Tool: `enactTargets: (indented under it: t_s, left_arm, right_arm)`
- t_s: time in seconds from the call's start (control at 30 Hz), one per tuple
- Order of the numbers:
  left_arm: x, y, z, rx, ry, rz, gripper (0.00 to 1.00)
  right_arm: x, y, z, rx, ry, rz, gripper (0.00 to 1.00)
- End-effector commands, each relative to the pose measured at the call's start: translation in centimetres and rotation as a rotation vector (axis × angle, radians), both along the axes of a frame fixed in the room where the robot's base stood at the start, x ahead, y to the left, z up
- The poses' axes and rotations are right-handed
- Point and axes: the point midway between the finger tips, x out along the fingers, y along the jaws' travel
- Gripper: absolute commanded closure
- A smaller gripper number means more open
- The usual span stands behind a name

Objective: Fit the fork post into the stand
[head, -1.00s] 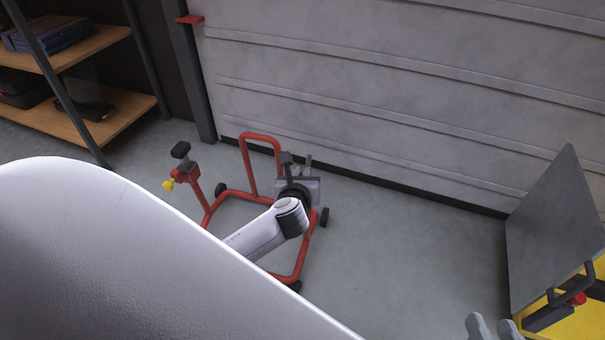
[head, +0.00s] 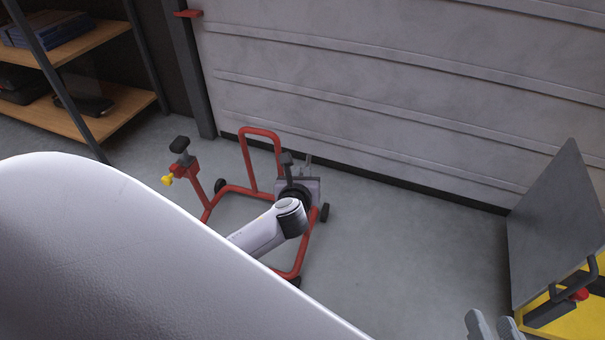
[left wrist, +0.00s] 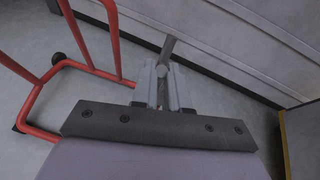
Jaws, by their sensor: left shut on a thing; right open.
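The stand is a red tube frame on small dark wheels (head: 262,131) on the floor, with a tall hoop at the back. On its left side a dark post with a pad (head: 179,145) stands in a red holder with a yellow knob (head: 167,180). My left gripper (head: 307,162) is over the stand's right side, shut on the dark fork post (head: 287,160). In the left wrist view the fork post (left wrist: 169,48) rises tilted between the fingers (left wrist: 162,85). Its lower end and the stand's right holder are hidden. My right gripper (head: 494,326) is open, partly in view at the bottom edge.
A pale ribbed wall (head: 400,90) runs close behind the stand. A wooden shelf unit (head: 110,115) stands at the left. A yellow unit with a grey panel (head: 555,225) is at the right. Floor between stand and unit is clear. My white body covers the lower left.

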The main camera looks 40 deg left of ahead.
Motion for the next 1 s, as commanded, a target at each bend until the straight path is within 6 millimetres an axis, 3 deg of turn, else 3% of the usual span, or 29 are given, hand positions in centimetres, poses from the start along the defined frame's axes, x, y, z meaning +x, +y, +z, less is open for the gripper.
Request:
enactTargets:
  t_s: [0.53, 0.57, 0.6, 0.63, 1.0]
  left_arm:
    - [0.05, 0.01, -0.46, 0.001, -0.002, -0.001, 1.00]
    - [0.05, 0.01, -0.46, 0.000, -0.002, 0.000, 0.77]
    - [0.05, 0.01, -0.47, 0.000, -0.002, 0.000, 0.63]
    - [0.05, 0.01, -0.47, 0.000, -0.002, 0.000, 0.56]
    - [-0.22, -0.11, -0.39, 0.000, 0.001, 0.000, 0.56]
  right_arm:
    - [-0.01, 0.00, -0.30, 0.000, 0.000, 0.000, 0.57]
    - [-0.01, 0.00, -0.30, 0.000, 0.000, 0.000, 0.57]
    - [-0.01, 0.00, -0.30, 0.000, 0.000, 0.000, 0.57]
    - [-0.01, 0.00, -0.30, 0.000, 0.000, 0.000, 0.57]
    - [-0.04, -0.11, 0.15, -0.007, -0.009, -0.002, 0.57]
